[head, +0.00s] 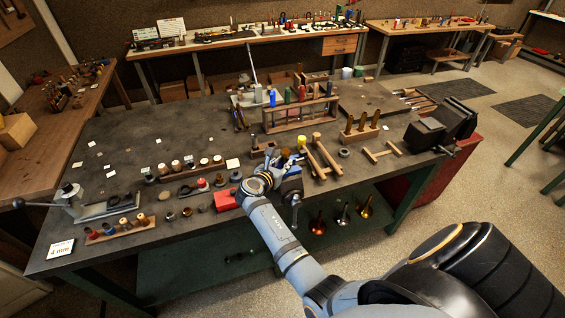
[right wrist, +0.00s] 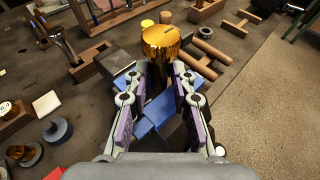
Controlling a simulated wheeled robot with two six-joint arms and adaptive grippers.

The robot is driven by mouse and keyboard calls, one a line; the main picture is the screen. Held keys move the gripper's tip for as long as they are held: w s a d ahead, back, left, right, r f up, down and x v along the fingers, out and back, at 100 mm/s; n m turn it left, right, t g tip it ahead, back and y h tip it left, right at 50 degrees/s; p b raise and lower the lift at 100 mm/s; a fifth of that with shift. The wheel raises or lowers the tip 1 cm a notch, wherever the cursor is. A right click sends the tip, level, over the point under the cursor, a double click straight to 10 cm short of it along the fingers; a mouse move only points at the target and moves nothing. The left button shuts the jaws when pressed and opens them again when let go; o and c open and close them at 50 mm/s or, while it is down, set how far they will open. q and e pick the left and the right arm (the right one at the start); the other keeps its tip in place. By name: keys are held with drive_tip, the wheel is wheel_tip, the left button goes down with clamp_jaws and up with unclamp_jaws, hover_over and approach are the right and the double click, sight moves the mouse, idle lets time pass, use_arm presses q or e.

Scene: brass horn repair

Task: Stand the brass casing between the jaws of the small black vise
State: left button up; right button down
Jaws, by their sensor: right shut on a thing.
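The brass casing (right wrist: 161,42) is a shiny gold cylinder, seen from its top end in the right wrist view. My right gripper (right wrist: 157,76) is shut on it, one finger on each side. In the head view the casing (head: 285,153) shows as a small gold spot at my right gripper (head: 279,164), near the table's front edge. A blue and dark fixture (right wrist: 157,112), seemingly the small vise, lies under the casing and fingers. The fingers hide much of it, and I cannot tell whether the casing's lower end is between its jaws. My left gripper is out of view.
Wooden frames (head: 326,153) stand just right of the gripper, with a wooden block of brass pieces (head: 360,130) beyond. A large black vise (head: 442,125) is at the table's right end. A red box (head: 226,200) lies to the left. The table's back left is mostly clear.

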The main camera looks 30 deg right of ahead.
drive_tip(key=shift+f, duration=0.6)
drive_tip(key=shift+s, duration=0.1)
drive_tip(key=c, duration=1)
unclamp_jaws()
drive_tip(key=shift+f, duration=0.1)
drive_tip(key=shift+c, duration=0.2)
drive_tip(key=shift+f, duration=0.1)
wheel_tip(320, 180, up, 10)
drive_tip(key=shift+r, duration=0.25)
